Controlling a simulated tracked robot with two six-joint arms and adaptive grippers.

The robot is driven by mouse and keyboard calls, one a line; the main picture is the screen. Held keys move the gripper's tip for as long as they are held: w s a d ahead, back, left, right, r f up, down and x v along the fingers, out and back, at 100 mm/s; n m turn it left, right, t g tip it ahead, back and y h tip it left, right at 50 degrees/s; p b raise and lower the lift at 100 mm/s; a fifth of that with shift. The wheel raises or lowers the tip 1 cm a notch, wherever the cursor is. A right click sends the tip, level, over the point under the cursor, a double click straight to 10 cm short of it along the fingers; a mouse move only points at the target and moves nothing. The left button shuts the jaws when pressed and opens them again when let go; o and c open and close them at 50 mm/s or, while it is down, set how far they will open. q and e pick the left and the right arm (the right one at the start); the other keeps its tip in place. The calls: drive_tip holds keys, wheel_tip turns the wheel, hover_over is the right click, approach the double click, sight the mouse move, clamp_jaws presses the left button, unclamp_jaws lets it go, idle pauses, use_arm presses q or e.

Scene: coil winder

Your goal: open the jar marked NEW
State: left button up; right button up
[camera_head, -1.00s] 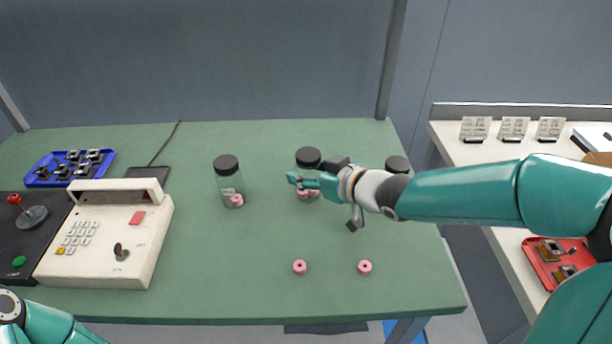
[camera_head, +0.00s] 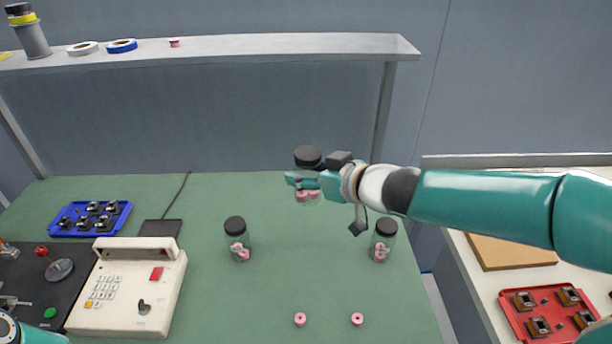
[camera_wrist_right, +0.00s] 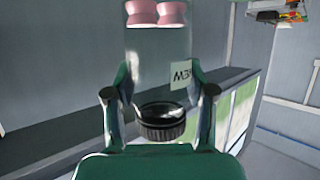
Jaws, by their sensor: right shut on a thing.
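The jar marked NEW (camera_wrist_right: 155,65) is clear, with a dark lid (camera_head: 307,156) and pink spools (camera_head: 308,196) inside. Its label (camera_wrist_right: 181,75) reads NEW in the right wrist view. My right gripper (camera_head: 302,180) is shut around the jar's body below the lid and holds it raised above the table. The lid is on the jar; it shows at the bottom of the right wrist view, between the fingers. My left gripper is out of view; only part of my left arm shows at the lower left.
Two other dark-lidded jars stand on the green table (camera_head: 280,275), one left (camera_head: 237,240) and one right (camera_head: 384,242). Two pink spools (camera_head: 300,319) (camera_head: 357,319) lie near the front. A beige keypad unit (camera_head: 125,285) and blue tray (camera_head: 90,218) are left. A shelf (camera_head: 250,50) spans the back.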

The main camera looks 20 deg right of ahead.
drive_tip(key=o, duration=0.5)
clamp_jaws()
